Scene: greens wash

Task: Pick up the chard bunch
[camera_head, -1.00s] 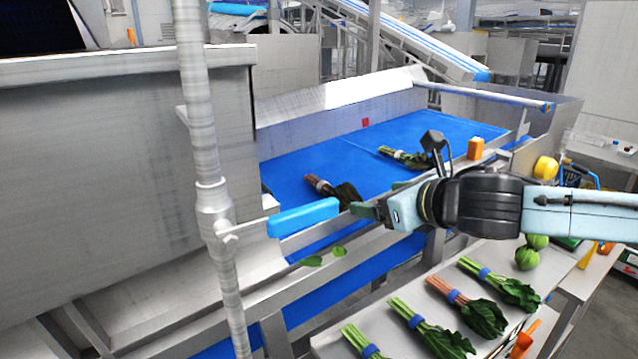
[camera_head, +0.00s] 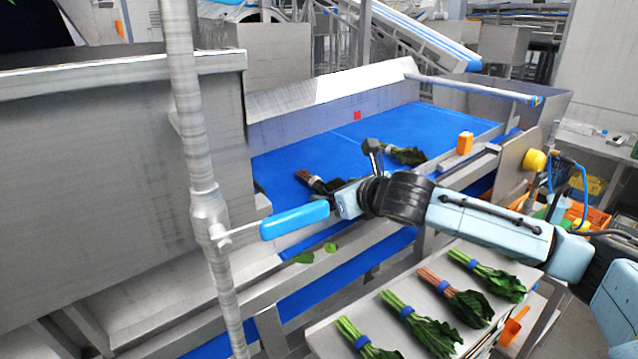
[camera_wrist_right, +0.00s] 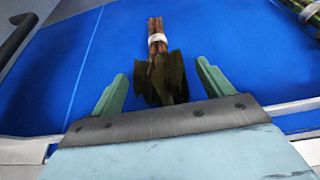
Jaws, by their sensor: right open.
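The chard bunch (camera_head: 312,181) lies on the blue belt (camera_head: 345,150), with reddish stems, a pale band and dark leaves. My right gripper (camera_wrist_right: 162,72) is open. In the right wrist view the chard bunch (camera_wrist_right: 158,42) has its leaves between the two green fingers, apart from both, and its banded stems reach beyond the fingertips. I cannot tell how far the fingers are above the belt. In the head view the right wrist hides part of the leaves and the fingers. My left gripper is not in view.
Another banded bunch (camera_head: 405,154) lies farther right on the belt. A metal post with a blue handle (camera_head: 295,220) stands close in front of my right gripper. Several banded bunches lie on a light table (camera_head: 335,343) below my right arm. An orange block (camera_head: 464,143) sits on the belt's right edge.

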